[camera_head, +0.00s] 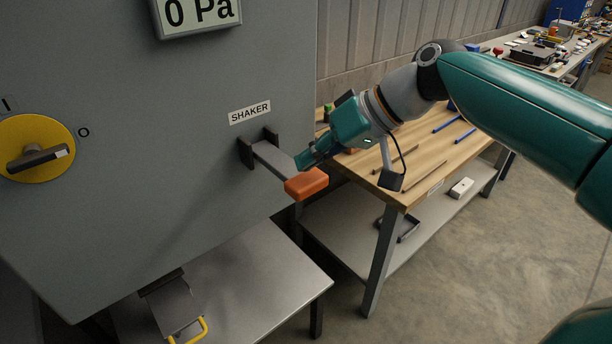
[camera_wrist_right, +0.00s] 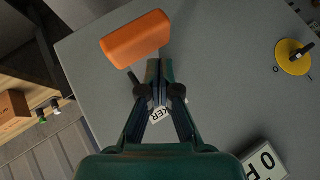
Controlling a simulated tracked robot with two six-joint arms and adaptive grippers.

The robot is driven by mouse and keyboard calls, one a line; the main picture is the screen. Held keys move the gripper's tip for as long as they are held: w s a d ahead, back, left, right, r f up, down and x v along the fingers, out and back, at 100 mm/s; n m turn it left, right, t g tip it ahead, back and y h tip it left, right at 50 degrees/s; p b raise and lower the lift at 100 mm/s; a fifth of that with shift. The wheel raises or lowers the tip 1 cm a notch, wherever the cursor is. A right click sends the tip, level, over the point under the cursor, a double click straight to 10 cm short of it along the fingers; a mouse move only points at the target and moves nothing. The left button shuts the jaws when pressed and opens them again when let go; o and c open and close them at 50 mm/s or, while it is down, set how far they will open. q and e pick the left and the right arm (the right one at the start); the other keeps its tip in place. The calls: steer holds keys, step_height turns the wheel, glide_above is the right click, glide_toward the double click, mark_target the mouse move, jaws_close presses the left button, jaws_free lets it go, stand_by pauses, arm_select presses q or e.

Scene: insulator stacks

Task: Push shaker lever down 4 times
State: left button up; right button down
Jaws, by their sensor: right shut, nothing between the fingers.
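The shaker lever (camera_head: 270,156) sticks out from a dark bracket on the grey cabinet, under the SHAKER label (camera_head: 249,112). It slopes down toward its orange handle (camera_head: 306,183). My right gripper (camera_head: 301,164) is shut and empty, with its fingertips just above the lever near the handle. In the head view I cannot tell whether they touch it. In the right wrist view the closed fingers (camera_wrist_right: 159,68) point toward the lever and the orange handle (camera_wrist_right: 136,38) shows just beyond the tips, to the left. My left gripper is not in view.
The grey cabinet (camera_head: 150,150) carries a yellow rotary switch (camera_head: 37,148) and a display (camera_head: 198,14) reading 0 Pa. A wooden workbench (camera_head: 420,150) with tools stands behind the gripper. A metal table (camera_head: 250,270) with a yellow-handled part (camera_head: 185,310) is below.

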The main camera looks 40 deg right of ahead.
steer(key=shift+r+p, duration=2.15)
steer(key=shift+r, duration=0.4)
